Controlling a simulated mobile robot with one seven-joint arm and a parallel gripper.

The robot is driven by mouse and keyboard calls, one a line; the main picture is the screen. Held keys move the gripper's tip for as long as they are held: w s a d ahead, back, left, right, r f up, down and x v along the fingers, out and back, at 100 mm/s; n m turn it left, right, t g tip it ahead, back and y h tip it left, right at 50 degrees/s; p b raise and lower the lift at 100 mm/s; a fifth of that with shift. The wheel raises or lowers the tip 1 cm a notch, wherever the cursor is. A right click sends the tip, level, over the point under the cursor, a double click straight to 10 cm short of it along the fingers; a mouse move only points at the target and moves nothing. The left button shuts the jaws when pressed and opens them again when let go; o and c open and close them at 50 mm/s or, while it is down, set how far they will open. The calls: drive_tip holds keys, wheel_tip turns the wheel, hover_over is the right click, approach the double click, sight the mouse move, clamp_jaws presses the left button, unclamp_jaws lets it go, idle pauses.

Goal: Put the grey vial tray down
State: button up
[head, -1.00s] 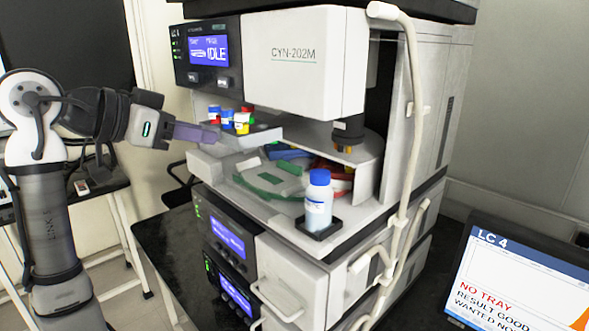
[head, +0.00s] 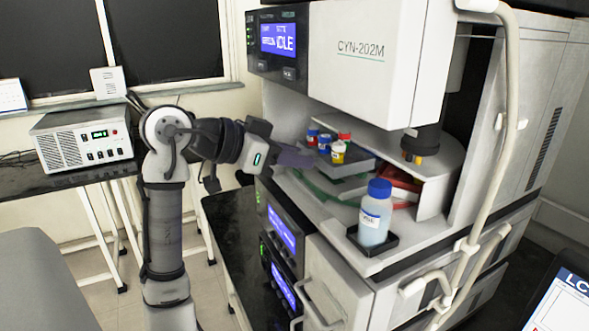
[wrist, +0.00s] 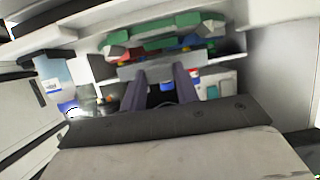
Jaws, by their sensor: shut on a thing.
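The grey vial tray (head: 354,167) carries several vials with red, blue and yellow colours. It is inside the open bay of the CYN-202M instrument, over a green tray (head: 318,188). My gripper (head: 308,157) reaches in from the left and is shut on the near left side of the grey tray. In the wrist view, my gripper's two dark fingers (wrist: 166,84) point into the bay, with a blue vial cap between them. I cannot tell whether the grey tray touches what lies below it.
A blue-capped bottle (head: 376,213) stands in a black holder at the bay's front right. A red tray (head: 402,186) lies deeper in the bay. The white door panel (head: 366,55) hangs above, and a pale tube (head: 510,120) runs down the right.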

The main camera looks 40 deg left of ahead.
wheel_tip(320, 180, down, 3)
drive_tip(key=shift+f+p, duration=0.15)
drive_tip(key=shift+p, duration=0.15)
drive_tip(key=o, duration=1)
drive_tip(key=b+v, duration=0.3)
drive_tip(key=v, duration=0.9)
drive_tip(key=shift+b, duration=0.3)
